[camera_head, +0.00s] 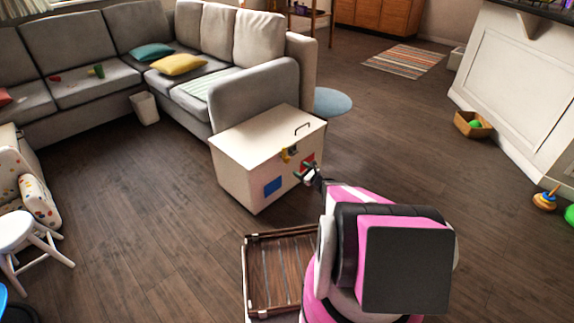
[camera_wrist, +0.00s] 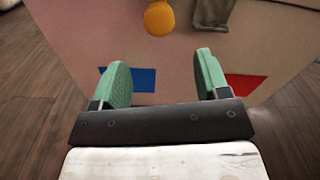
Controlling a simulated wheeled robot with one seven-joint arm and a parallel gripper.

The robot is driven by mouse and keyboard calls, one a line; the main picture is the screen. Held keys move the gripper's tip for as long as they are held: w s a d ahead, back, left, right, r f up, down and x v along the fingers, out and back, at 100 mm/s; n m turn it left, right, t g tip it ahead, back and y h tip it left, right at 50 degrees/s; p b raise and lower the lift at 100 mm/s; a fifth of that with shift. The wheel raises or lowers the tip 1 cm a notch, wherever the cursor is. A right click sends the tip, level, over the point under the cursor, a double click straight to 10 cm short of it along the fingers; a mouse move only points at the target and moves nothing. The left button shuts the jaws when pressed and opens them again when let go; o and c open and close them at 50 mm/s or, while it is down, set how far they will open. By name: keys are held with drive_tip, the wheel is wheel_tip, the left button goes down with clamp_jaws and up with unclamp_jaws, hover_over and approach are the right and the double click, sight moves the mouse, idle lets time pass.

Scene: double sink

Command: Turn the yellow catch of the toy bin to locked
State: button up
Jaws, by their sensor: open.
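The toy bin (camera_head: 240,180) is a cream box with a closed lid, a dark handle on top, and blue and red patches on its front. Its yellow catch (camera_head: 287,154) sits at the front edge below the lid. In the wrist view the catch (camera_wrist: 159,18) shows as a rounded yellow-orange piece at the top, with a grey metal part (camera_wrist: 213,14) to its right. My gripper (camera_head: 304,170) is in front of the bin, a little below and right of the catch. In the wrist view its green fingers (camera_wrist: 163,82) are spread apart with nothing between them.
A slatted wooden tray (camera_head: 249,280) is near my arm. A grey corner sofa (camera_head: 252,95) stands behind the bin. A white stool (camera_head: 20,232) is at left. A small box with a green ball (camera_head: 473,125) is at right. The wooden floor around the bin is mostly clear.

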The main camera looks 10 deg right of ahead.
sight(289, 162)
drive_tip(key=x, duration=1)
drive_tip(key=shift+w+a, duration=0.2)
clamp_jaws()
